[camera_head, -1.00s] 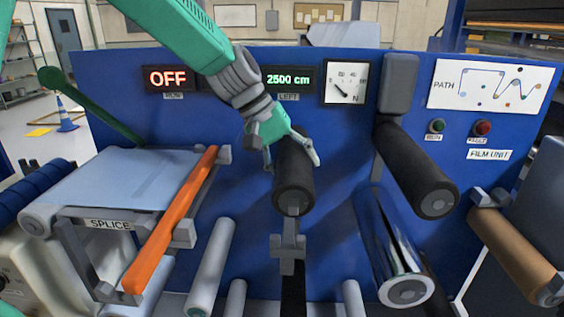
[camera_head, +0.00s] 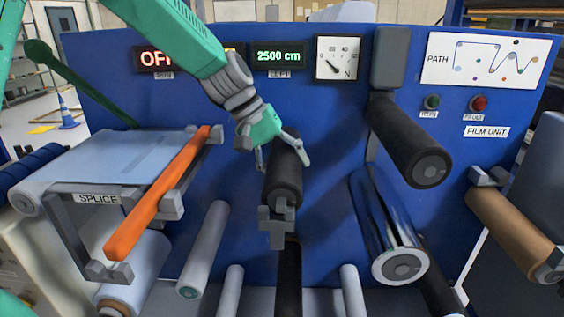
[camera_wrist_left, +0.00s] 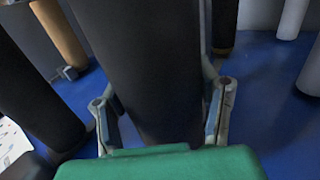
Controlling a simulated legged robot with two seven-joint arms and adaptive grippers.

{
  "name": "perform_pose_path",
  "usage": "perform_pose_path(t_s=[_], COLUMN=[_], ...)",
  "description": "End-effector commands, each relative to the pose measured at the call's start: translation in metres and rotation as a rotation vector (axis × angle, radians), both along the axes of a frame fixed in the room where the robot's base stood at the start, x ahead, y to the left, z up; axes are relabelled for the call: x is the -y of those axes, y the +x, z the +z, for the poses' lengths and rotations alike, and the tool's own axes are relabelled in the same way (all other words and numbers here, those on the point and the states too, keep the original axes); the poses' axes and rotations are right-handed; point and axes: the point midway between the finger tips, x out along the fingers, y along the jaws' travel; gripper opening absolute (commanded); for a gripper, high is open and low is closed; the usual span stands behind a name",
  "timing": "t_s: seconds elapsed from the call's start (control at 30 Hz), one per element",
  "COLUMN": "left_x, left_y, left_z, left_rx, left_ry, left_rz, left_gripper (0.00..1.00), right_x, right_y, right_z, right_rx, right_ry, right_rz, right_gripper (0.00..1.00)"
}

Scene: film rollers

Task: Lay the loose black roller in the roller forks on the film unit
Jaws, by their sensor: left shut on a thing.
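The loose black roller (camera_head: 284,182) is between the fingers of my left gripper (camera_head: 283,162), which is shut on it from above and behind. It also fills the middle of the left wrist view (camera_wrist_left: 145,65), with a finger on each side. The roller points toward me, tilted down at its near end. The grey roller fork (camera_head: 277,228) on the film unit (camera_head: 325,130) stands right at the roller's near end and overlaps its lower edge. I cannot tell whether the axle rests in the fork. Any rear fork is hidden. My right gripper is not in view.
A fixed black roller (camera_head: 412,140) and a chrome roller (camera_head: 385,225) stick out to the right. A brown roller (camera_head: 515,230) is at far right. The splice table (camera_head: 95,160) with an orange bar (camera_head: 160,195) is at left. A grey roller (camera_head: 203,250) and another black roller (camera_head: 289,280) are below.

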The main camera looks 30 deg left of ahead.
Motion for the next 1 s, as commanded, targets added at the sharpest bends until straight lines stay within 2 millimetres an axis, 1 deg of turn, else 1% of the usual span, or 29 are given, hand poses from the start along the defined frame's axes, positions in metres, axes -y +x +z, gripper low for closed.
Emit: perform_pose_path(t_s=[0.03, 0.17, 0.73, 1.0], left_x=[0.003, 0.000, -0.007, -0.009], left_y=[0.002, 0.001, -0.003, -0.004], left_z=[0.004, 0.004, -0.006, -0.007], left_rx=[0.011, 0.012, 0.008, 0.009], left_ry=[-0.011, -0.015, -0.011, -0.013], left_rz=[-0.004, -0.003, -0.004, -0.004], left_gripper=[0.05, 0.04, 0.04, 0.04], right_x=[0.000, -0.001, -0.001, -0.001], right_y=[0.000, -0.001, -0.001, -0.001], right_z=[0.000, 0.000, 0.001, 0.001], right_rx=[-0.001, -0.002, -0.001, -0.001], right_ry=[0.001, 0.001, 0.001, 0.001], right_rz=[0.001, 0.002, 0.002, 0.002], right_gripper=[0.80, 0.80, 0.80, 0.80])
